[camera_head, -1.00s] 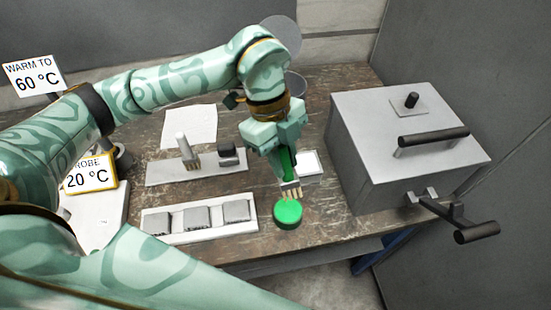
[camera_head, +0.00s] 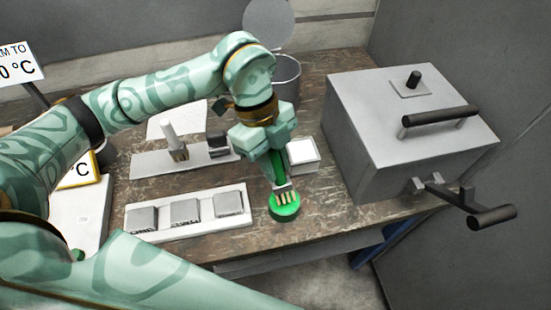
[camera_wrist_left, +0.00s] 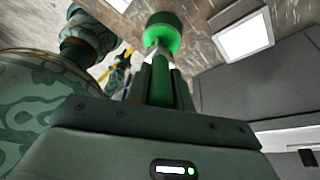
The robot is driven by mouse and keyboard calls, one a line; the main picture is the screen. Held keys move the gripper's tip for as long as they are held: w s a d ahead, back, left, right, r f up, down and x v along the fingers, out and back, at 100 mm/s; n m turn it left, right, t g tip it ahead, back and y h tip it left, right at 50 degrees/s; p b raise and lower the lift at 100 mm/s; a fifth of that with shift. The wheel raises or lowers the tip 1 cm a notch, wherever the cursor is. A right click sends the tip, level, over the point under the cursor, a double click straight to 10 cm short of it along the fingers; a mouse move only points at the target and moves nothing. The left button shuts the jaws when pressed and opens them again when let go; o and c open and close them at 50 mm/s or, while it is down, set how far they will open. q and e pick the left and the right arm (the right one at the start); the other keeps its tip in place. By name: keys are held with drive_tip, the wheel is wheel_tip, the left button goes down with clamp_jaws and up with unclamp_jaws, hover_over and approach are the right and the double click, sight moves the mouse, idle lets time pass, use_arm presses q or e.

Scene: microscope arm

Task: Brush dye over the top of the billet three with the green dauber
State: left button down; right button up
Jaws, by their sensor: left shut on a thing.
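My left gripper (camera_head: 276,163) is shut on the green dauber (camera_head: 280,176), which points down. The dauber's pale bristles lie over the green dye pot (camera_head: 285,212), at or in its top; the exact contact is hard to tell. In the left wrist view the dauber's green handle (camera_wrist_left: 160,84) runs from the jaws toward the green pot (camera_wrist_left: 162,20). Three grey billets (camera_head: 142,219), (camera_head: 186,212), (camera_head: 229,204) sit in a row on a white tray (camera_head: 165,236), left of the pot. I cannot read which is billet three. My right gripper is not in view.
Behind the tray, a rack (camera_head: 150,166) holds another brush (camera_head: 173,140) and a dark-topped block (camera_head: 218,145). A white-topped box (camera_head: 303,152) stands behind the pot. A large grey box with handles (camera_head: 400,140) is at the right. The table's front edge is close to the pot.

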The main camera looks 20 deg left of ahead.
sight(275, 152)
use_arm(q)
drive_tip(key=shift+f, duration=0.5)
idle(0.8)
drive_tip(key=shift+s+f, duration=0.1)
idle(1.1)
wheel_tip(275, 152, up, 7)
drive_tip(key=p, duration=0.6)
idle(0.4)
idle(0.4)
